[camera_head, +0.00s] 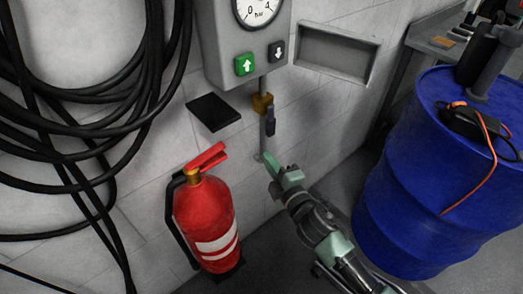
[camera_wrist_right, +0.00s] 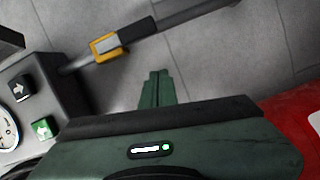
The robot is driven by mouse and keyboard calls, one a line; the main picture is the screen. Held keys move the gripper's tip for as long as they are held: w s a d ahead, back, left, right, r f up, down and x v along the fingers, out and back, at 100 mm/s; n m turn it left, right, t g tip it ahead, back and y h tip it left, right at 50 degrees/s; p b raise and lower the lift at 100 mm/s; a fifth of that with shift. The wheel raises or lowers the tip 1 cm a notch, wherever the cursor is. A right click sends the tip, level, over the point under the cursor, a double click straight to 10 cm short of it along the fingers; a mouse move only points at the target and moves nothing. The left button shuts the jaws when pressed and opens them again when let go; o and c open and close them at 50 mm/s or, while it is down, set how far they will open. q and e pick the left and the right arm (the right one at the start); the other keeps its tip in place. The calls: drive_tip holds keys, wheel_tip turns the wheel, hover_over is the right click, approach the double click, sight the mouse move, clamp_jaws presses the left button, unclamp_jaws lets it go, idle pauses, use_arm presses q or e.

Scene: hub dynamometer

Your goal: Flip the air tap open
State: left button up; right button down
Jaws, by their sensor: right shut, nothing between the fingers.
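The air tap (camera_head: 262,103) is a brass-yellow body on a thin grey vertical pipe below the gauge box. Its dark lever (camera_head: 270,122) hangs down along the pipe. In the right wrist view the tap body (camera_wrist_right: 104,47) and its dark lever (camera_wrist_right: 138,33) show at the upper left, the lever lying along the pipe. My right gripper (camera_head: 272,164) has green fingers and is below the lever, apart from it. In the wrist view its fingers (camera_wrist_right: 157,88) are together and empty, pointing at the wall. My left gripper is in neither view.
The gauge box (camera_head: 222,50) has green and dark arrow buttons. A red fire extinguisher (camera_head: 205,220) stands left of my right gripper. A black plate (camera_head: 213,112) is left of the pipe. A blue barrel (camera_head: 400,190) stands right. Black hoses (camera_head: 80,130) hang at left.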

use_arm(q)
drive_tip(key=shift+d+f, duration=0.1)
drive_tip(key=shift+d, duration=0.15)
use_arm(e)
drive_tip(key=v, duration=0.3)
drive_tip(key=shift+s, duration=0.2)
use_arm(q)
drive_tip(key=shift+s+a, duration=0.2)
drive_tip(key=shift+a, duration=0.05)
